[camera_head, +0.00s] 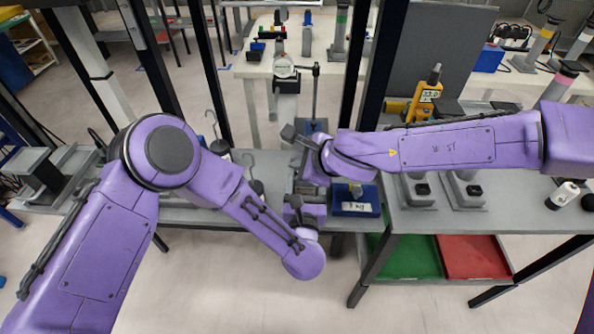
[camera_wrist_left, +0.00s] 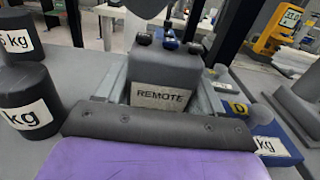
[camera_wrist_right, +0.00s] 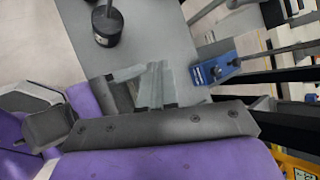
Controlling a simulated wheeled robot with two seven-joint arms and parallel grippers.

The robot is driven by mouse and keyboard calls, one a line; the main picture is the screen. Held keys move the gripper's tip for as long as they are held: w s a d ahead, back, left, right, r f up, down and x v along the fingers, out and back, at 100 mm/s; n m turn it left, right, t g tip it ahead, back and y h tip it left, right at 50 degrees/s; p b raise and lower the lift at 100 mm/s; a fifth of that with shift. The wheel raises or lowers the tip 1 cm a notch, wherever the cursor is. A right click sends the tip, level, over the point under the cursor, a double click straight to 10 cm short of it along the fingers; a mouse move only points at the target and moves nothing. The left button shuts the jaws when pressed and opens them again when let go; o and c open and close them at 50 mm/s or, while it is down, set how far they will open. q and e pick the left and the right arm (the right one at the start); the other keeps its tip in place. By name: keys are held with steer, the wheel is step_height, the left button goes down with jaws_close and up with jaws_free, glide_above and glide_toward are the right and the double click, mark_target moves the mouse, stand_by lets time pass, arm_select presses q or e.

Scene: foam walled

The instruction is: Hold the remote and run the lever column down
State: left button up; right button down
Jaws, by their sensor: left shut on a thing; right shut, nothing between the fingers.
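The remote (camera_wrist_left: 162,90) is a grey box with a REMOTE label, between the two fingers of my left gripper (camera_wrist_left: 160,88) in the left wrist view. In the head view the remote is largely hidden by my arms. My right gripper (camera_head: 292,134) is shut and empty, above and beyond the left one; its closed fingers also show in the right wrist view (camera_wrist_right: 154,86). What looks like the lever column (camera_head: 315,95) is a dark upright on a blue base (camera_wrist_right: 215,69). It stands just beyond my right gripper, apart from the fingertips.
Black kg weights (camera_wrist_left: 27,105) stand left of the remote. A blue 1 kg block (camera_head: 356,200) lies right of my left gripper. Dark frame posts (camera_head: 363,75) rise close by. A yellow gauge (camera_head: 424,97) stands at the right, above green (camera_head: 408,258) and red trays (camera_head: 474,257).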

steer(key=shift+r, duration=0.25)
step_height(320, 180, up, 5)
stand_by(0.6)
stand_by(0.5)
arm_select(q)
steer(key=o, duration=1.2)
